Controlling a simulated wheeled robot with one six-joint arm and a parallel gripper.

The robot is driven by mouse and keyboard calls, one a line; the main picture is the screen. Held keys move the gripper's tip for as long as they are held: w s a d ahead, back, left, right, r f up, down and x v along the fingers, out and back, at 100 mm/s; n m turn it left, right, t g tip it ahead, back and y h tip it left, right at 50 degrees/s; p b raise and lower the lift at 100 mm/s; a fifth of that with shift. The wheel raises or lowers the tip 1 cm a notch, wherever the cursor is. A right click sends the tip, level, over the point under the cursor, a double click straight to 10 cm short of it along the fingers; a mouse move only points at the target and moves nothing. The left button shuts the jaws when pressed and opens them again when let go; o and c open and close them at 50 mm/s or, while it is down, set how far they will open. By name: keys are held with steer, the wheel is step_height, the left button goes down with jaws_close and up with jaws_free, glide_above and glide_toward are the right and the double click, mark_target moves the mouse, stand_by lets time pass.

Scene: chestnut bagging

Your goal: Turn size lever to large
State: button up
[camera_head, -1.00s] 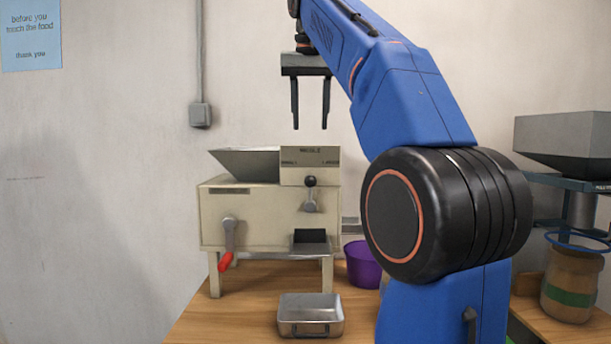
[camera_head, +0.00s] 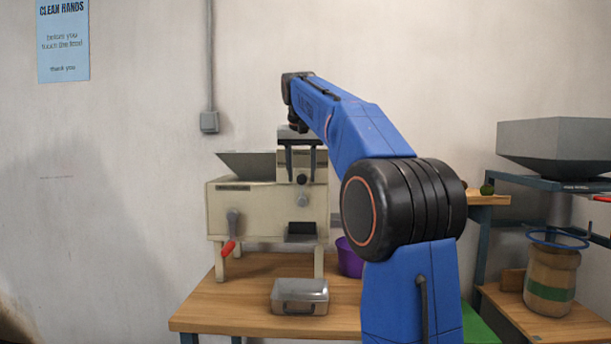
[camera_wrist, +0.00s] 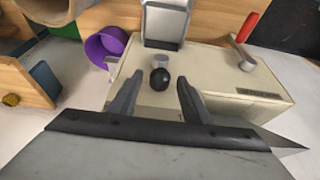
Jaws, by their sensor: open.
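The size lever is a short grey lever with a black ball knob (camera_head: 301,180) on the front of the cream machine (camera_head: 232,210). In the wrist view the black knob (camera_wrist: 160,78) lies between and just beyond the open fingers. My gripper (camera_head: 301,180) is open and empty, its fingers pointing down at the lever. It also shows in the wrist view (camera_wrist: 157,88), with one finger on each side of the knob. No clear contact shows. The size marking on the panel above the lever is hidden behind my gripper.
A crank with a red handle (camera_head: 228,248) hangs on the machine's front left. A metal tray (camera_head: 300,296) stands on the wooden table (camera_head: 235,300) below the chute (camera_head: 302,232). A purple bucket (camera_head: 350,258) is to the right. A hopper stand (camera_head: 560,150) and a sack (camera_head: 551,280) stand farther right.

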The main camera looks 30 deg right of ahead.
steer(key=shift+f, duration=0.2)
jaws_close()
steer(key=shift+d, duration=0.1)
steer(key=shift+d, duration=0.1)
steer(key=shift+s+d+f+m+t+y, duration=0.3)
steer(key=shift+s+d+t+y, duration=0.2)
steer(key=shift+d+t+y, duration=0.3)
steer(key=shift+s+d+f+m+t+y, duration=0.2)
steer(key=shift+s+d+t+y, duration=0.4)
steer(key=shift+y, duration=0.4)
steer(key=shift+s+d+f+m+t+y, duration=0.2)
steer(key=shift+s+d+f+t+y, duration=0.2)
steer(key=shift+d+t+y, duration=0.35)
steer(key=shift+d, duration=0.1)
